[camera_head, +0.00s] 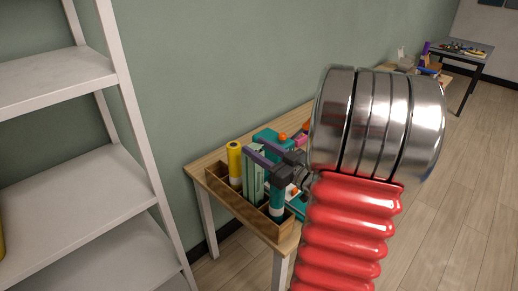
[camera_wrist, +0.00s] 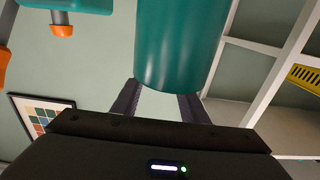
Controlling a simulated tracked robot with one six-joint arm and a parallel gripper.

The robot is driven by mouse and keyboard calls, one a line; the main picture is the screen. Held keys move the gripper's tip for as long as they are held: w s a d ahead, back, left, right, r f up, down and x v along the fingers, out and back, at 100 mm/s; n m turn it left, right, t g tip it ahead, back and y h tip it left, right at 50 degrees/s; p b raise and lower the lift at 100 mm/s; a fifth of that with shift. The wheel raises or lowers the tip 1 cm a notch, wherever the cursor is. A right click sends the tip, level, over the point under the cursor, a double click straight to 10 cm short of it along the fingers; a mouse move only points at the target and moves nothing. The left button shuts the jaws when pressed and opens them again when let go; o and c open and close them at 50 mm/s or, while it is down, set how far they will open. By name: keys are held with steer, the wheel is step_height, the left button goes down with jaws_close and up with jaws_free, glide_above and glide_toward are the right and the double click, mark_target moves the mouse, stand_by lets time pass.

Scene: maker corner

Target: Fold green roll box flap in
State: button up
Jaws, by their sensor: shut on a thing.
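The green roll box (camera_head: 253,182) is a tall, narrow, pale green box standing upright in a wooden holder (camera_head: 262,223) on the table. My gripper (camera_head: 250,149) reaches in from the right with its purple fingers at the top of the box, shut on it. The flap itself is too small and covered to make out. In the wrist view the fingers of my gripper (camera_wrist: 158,92) run behind the end of a teal cylinder (camera_wrist: 178,45), which hides their tips and the box. The cylinder also shows in the head view (camera_head: 277,202), just below my gripper.
A yellow roll (camera_head: 234,163) stands left of the box in the holder. Teal and orange tools lie behind on the table (camera_head: 204,163). A white shelf (camera_head: 75,190) stands at the left. Another table (camera_head: 466,60) is far right, with open floor before it.

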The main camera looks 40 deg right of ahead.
steer(key=shift+s+f+t, duration=0.1)
steer(key=shift+f+t, duration=0.2)
steer(key=shift+t, duration=0.3)
steer(key=o, duration=1.1)
steer(key=shift+c, duration=0.2)
steer(key=shift+s, duration=0.1)
steer(key=s+f, duration=0.1)
steer(key=s, duration=1.2)
steer(key=shift+s+d+f, duration=0.25)
steer(key=shift+f, duration=0.1)
